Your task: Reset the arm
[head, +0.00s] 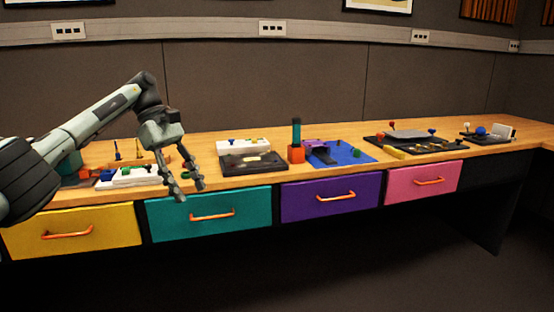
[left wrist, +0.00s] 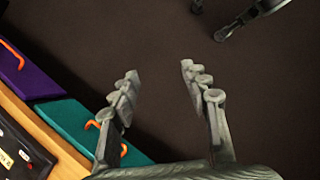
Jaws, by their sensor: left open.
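My left arm comes in from the left in the head view. Its gripper (head: 190,193) hangs fingers down in front of the bench edge, before the teal drawer. The fingers are apart with nothing between them. In the left wrist view the same gripper (left wrist: 158,85) shows two spread fingers over the dark floor. The trackball panel (head: 481,134), with a blue ball and small knobs, sits at the far right of the bench.
The wooden bench (head: 228,184) holds several panels, with a blue mat (head: 350,154) in the middle. Yellow (head: 75,229), teal (head: 213,212), purple (head: 330,196) and pink (head: 422,181) drawers with orange handles line its front. The floor (head: 330,265) before it is clear.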

